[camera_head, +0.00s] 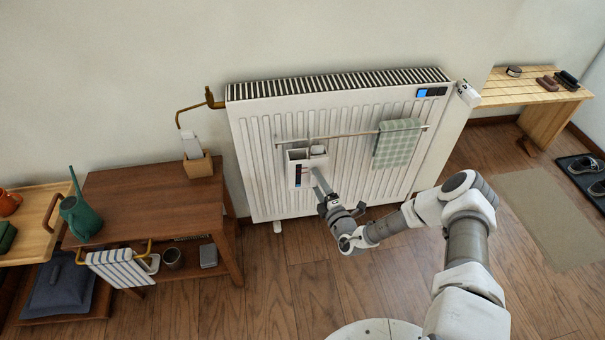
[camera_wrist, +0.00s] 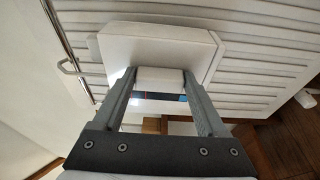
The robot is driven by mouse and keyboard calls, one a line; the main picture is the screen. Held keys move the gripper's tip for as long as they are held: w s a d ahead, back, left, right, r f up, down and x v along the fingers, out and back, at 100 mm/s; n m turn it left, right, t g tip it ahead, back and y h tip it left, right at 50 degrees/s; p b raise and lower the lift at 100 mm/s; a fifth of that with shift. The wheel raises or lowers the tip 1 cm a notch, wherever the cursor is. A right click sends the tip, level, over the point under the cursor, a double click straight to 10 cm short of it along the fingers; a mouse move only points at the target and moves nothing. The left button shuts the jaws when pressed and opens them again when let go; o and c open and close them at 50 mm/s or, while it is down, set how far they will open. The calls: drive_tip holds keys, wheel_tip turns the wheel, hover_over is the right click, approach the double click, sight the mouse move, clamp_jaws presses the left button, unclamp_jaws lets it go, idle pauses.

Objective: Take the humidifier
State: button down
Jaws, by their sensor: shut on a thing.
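The humidifier is a white box (camera_head: 299,170) with a dark strip on its front, at the left end of the rail on the white radiator (camera_head: 260,150). My gripper (camera_head: 318,172) is at the box's right side. In the wrist view the box (camera_wrist: 155,45) lies just ahead, against the ribbed panel. My gripper's two grey fingers (camera_wrist: 160,88) stand on either side of a small white block with a dark strip below it, and are shut on it. This block appears to be part of the humidifier. I cannot tell whether the box still touches the rail.
A green checked towel (camera_head: 397,143) hangs on the rail (camera_head: 350,134) to the right. A wooden bench (camera_head: 520,88) stands at right. The floor before the radiator is clear.

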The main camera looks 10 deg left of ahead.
wheel_tip(320, 180, up, 3)
drive_tip(key=shift+f+p, duration=0.1)
drive_tip(key=shift+p, duration=0.8)
drive_tip(key=s+a+p+v, duration=0.1)
drive_tip(key=p+v, duration=0.2)
drive_tip(key=v, duration=0.5)
drive_tip(key=shift+s, duration=0.3)
drive_tip(key=shift+a, duration=0.15)
idle(0.5)
